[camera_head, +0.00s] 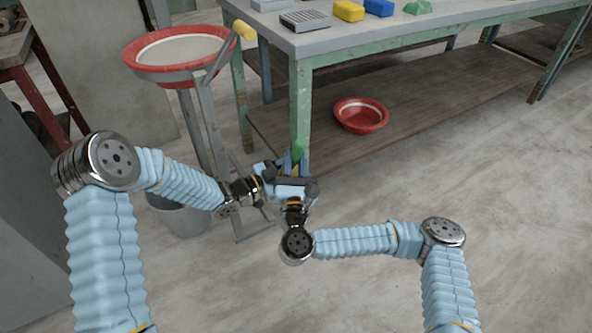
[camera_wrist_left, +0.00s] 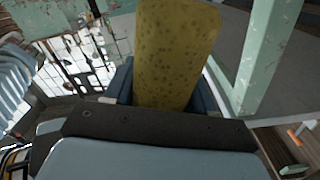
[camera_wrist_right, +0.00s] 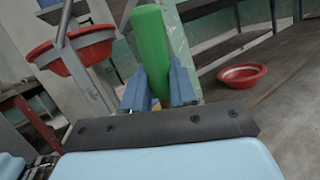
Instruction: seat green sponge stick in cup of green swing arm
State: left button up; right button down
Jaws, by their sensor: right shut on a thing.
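The green sponge stick (camera_head: 299,149) stands upright in my right gripper (camera_head: 296,163). In the right wrist view its green part (camera_wrist_right: 151,45) rises above the blue fingers, with a little yellow low between them. My right gripper is shut on it. My left gripper (camera_head: 283,180) is right beside, partly hidden by the right one in the head view. In the left wrist view a yellow sponge surface (camera_wrist_left: 175,50) fills the space between its spread fingers; whether they touch it is unclear. A grey arm with a yellow end (camera_head: 243,30) stands by the red basin; I cannot make out a green swing arm.
The red basin (camera_head: 180,68) sits on a metal stand at left, above a grey bucket (camera_head: 182,217). A green-legged table (camera_head: 330,40) bears a yellow block (camera_head: 348,11), a blue block (camera_head: 379,7) and other items. A red bowl (camera_head: 361,115) sits on its lower shelf. The right floor is clear.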

jog(key=c, duration=0.8)
grip_release()
